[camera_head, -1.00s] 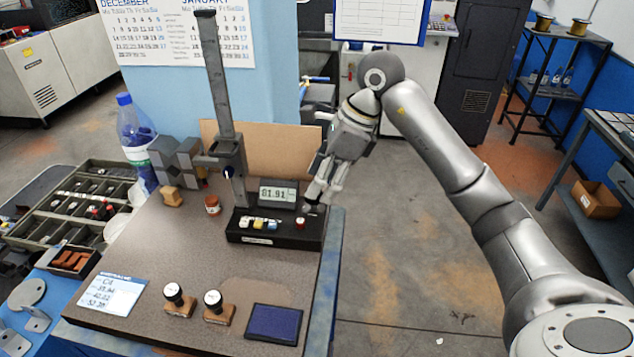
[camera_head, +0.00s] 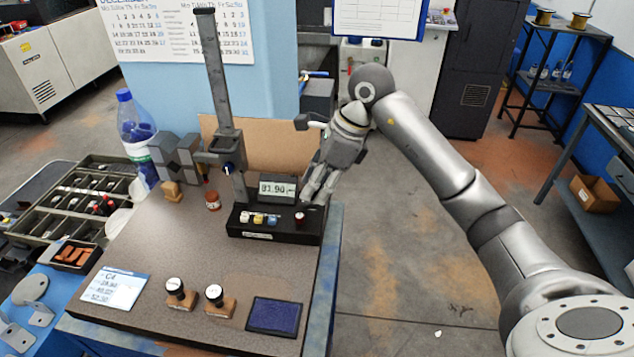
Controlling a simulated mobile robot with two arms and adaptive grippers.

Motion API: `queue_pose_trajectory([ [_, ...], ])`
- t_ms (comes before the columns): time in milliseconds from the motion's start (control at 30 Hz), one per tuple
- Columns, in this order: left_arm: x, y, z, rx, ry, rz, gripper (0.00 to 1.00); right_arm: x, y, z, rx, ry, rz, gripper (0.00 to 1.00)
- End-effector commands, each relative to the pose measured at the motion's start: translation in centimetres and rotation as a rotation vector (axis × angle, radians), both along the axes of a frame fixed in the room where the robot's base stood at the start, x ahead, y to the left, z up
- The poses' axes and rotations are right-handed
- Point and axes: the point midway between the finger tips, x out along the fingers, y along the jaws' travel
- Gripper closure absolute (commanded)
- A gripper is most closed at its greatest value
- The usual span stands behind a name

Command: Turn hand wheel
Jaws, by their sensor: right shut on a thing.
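My right gripper (camera_head: 309,199) reaches down from the upper right to the back right end of a black base unit (camera_head: 270,235). Its fingers are shut on a small part there, which I take to be the hand wheel; the fingers hide nearly all of it. The base carries several coloured buttons and a dark red knob (camera_head: 300,219) just in front of the fingertips. A display (camera_head: 277,187) behind it seems to read 81.90. A tall grey column (camera_head: 218,80) with a carriage (camera_head: 222,155) stands at the unit's left. My left gripper is out of view.
Two stamps (camera_head: 180,298) and a blue ink pad (camera_head: 274,315) lie at the front, with a written card (camera_head: 115,287) at left. A bottle (camera_head: 137,140), grey blocks (camera_head: 178,155) and a parts tray (camera_head: 85,175) stand at left. The mid-bench is clear.

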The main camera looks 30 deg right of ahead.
Motion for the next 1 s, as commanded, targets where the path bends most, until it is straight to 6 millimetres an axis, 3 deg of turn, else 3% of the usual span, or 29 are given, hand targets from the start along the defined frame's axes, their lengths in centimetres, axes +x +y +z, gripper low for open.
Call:
queue_pose_trajectory([
  [367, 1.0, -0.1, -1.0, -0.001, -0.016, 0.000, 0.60, -0.1, 0.0, -0.2, -0.002, -0.001, -0.112, 0.94],
  [1000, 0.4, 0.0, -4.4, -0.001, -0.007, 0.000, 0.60, -0.3, 0.5, -0.1, -0.001, -0.005, -0.684, 0.94],
])
